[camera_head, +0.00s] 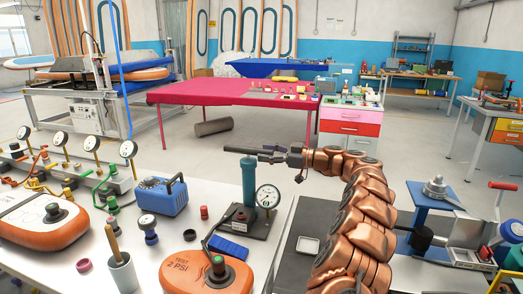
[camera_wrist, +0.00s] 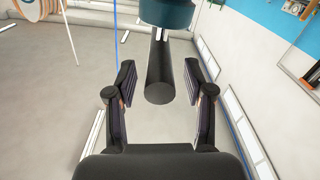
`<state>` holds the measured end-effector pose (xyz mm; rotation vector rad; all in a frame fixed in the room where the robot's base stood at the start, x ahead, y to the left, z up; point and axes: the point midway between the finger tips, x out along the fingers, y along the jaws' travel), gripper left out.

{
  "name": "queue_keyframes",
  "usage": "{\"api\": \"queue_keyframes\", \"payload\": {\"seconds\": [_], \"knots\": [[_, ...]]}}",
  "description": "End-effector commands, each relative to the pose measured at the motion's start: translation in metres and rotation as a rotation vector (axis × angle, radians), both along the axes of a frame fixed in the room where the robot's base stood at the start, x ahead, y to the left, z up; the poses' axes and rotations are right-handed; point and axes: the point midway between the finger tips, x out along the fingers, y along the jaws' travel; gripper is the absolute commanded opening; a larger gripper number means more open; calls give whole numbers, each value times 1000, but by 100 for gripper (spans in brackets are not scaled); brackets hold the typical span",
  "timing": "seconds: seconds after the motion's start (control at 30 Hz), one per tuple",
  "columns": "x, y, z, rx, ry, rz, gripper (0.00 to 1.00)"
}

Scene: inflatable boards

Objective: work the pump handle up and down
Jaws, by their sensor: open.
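The hand pump stands on the bench in the head view, with an upright teal cylinder (camera_head: 249,182), a round white gauge (camera_head: 268,196) and a dark base. Its black bar handle (camera_head: 239,150) lies level across the top of the cylinder. My gripper (camera_head: 273,154) is at the handle's right end. In the wrist view the round handle (camera_wrist: 160,78) points toward me, with its near end between the spread fingers of my gripper (camera_wrist: 158,76). Gaps show on both sides of it. The teal cylinder's top (camera_wrist: 166,12) shows beyond.
An orange test cushion (camera_head: 184,274), a blue compressor (camera_head: 162,196) and a blue block (camera_head: 228,249) sit near the pump. A wooden-handled tool stands in a grey cup (camera_head: 123,274). A dark mat with a small white tray (camera_head: 308,245) lies to the right. Open floor separates the bench from the pink table (camera_head: 215,92).

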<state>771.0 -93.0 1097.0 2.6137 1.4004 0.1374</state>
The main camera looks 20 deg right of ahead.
Motion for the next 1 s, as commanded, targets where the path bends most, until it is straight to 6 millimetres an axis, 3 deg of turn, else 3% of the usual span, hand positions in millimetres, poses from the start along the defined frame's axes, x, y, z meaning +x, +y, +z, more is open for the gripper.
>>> {"api": "queue_keyframes", "payload": {"seconds": [0.17, 0.43, 0.93, 1.0], "knots": [[10, 15, 0, 0, 1, -1, 52], [12, 17, 0, 0, 0, -2, 52], [12, 17, 0, 0, 0, -2, 1], [12, 17, 0, 0, 0, -2, 0]]}}
